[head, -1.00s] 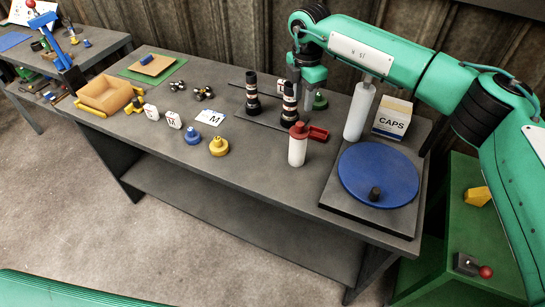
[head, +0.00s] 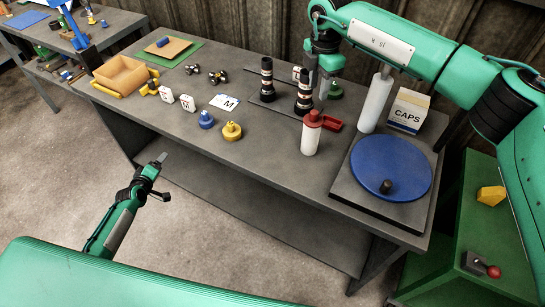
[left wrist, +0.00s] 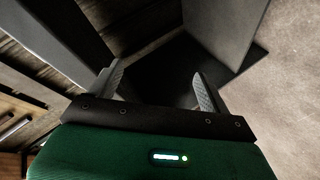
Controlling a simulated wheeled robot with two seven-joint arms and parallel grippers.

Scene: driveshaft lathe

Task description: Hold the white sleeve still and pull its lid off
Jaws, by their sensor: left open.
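A tall plain white cylinder (head: 376,102), which looks like the white sleeve, stands upright at the right of the bench, behind the blue disc. A thin grey piece shows above it; I cannot make out its lid clearly. A shorter white bottle with a red top (head: 311,133) stands nearer the bench's front.
A CAPS box (head: 408,109) stands right of the tall white cylinder. The blue disc (head: 365,172) lies in front. The bench's front middle is clear.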

